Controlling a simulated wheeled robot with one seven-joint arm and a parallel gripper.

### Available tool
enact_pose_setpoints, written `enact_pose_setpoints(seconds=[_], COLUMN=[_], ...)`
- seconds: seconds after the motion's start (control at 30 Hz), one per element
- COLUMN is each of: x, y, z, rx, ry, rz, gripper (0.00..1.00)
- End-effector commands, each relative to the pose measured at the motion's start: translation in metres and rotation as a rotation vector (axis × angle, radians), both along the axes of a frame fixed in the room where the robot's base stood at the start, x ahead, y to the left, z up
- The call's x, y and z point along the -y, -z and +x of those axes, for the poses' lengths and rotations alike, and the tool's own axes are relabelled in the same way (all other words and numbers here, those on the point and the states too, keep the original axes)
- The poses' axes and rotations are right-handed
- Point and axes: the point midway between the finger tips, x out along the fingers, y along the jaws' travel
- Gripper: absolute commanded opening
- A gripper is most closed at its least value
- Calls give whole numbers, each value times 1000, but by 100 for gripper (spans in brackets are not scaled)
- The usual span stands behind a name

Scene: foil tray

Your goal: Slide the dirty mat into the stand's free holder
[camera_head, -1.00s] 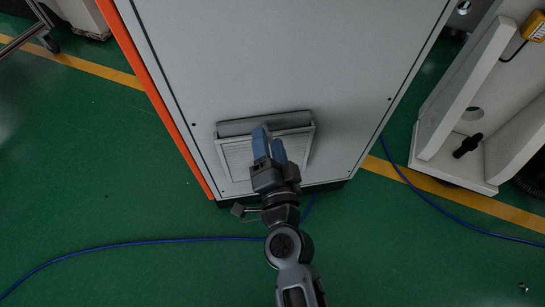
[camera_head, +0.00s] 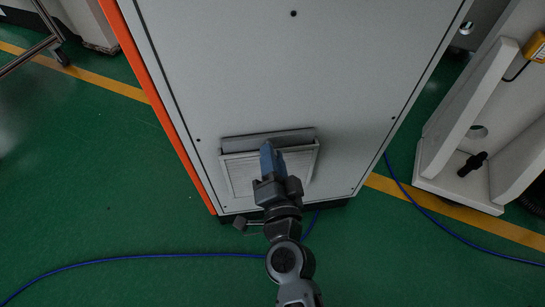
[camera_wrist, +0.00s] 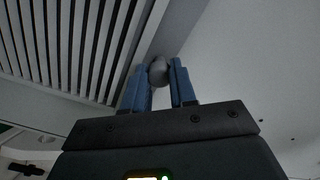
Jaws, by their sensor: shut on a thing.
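A white slatted vent cover (camera_head: 240,176) sits low on the front of a grey cabinet (camera_head: 300,75). A darker grey band (camera_head: 240,142) shows along its top edge; it may be the mat or the recess, I cannot tell which. My gripper (camera_head: 268,148) is in front of the cover, its blue fingers hiding part of it. In the wrist view, the fingers are shut on a small grey rounded knob (camera_wrist: 158,72) beside the slats (camera_wrist: 75,40). I cannot make out a stand with holders in these views.
A blue cable (camera_head: 130,258) runs across the green floor. A white structure (camera_head: 450,130) with a black knob (camera_head: 472,164) stands at the right. A wheeled cart (camera_head: 45,40) is at the upper left.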

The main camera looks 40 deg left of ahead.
Motion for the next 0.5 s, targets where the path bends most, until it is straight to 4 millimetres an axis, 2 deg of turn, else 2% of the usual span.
enact_pose_setpoints(seconds=[0.5], x=[0], y=[-12], z=[0], rx=[0], ry=[1], rz=[0], gripper=[0])
